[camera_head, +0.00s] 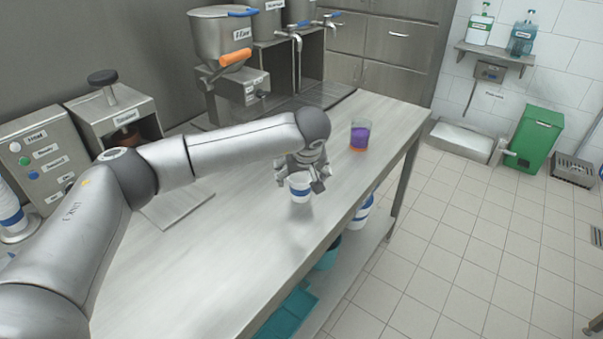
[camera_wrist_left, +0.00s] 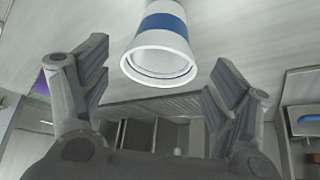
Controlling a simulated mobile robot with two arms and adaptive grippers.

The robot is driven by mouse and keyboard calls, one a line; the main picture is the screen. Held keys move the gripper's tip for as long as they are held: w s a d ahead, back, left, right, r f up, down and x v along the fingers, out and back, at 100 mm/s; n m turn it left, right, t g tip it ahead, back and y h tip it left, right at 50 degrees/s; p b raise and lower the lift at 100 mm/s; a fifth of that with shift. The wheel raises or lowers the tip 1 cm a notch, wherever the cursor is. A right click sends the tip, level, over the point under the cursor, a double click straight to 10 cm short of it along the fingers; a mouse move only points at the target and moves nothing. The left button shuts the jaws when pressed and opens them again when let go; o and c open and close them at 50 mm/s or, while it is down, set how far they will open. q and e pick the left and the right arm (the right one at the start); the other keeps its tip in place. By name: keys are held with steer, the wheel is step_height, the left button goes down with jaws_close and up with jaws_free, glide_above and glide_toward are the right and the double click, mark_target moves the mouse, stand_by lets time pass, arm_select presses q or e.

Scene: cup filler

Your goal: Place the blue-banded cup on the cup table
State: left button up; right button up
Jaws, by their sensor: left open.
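The blue-banded cup (camera_head: 300,187) is white with a blue band and stands upright on the metal table (camera_head: 235,245), right at my left gripper (camera_head: 306,178). In the left wrist view the cup (camera_wrist_left: 162,45) shows its round rim, ahead of and between the spread fingers of the left gripper (camera_wrist_left: 160,100). The fingers are open and do not appear to touch the cup. My right gripper is in neither view.
A clear cup with purple and orange contents (camera_head: 359,136) stands further back on the table. Machines with a hopper (camera_head: 222,38) line the wall. A stack of blue-banded cups (camera_head: 10,215) is at the far left. A green bin (camera_head: 535,138) stands on the floor.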

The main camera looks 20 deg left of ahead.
arm_select(q)
steer(key=b+v, duration=0.1)
steer(key=v, duration=1.1)
steer(key=shift+b, duration=0.35)
steer(key=shift+r, duration=0.1)
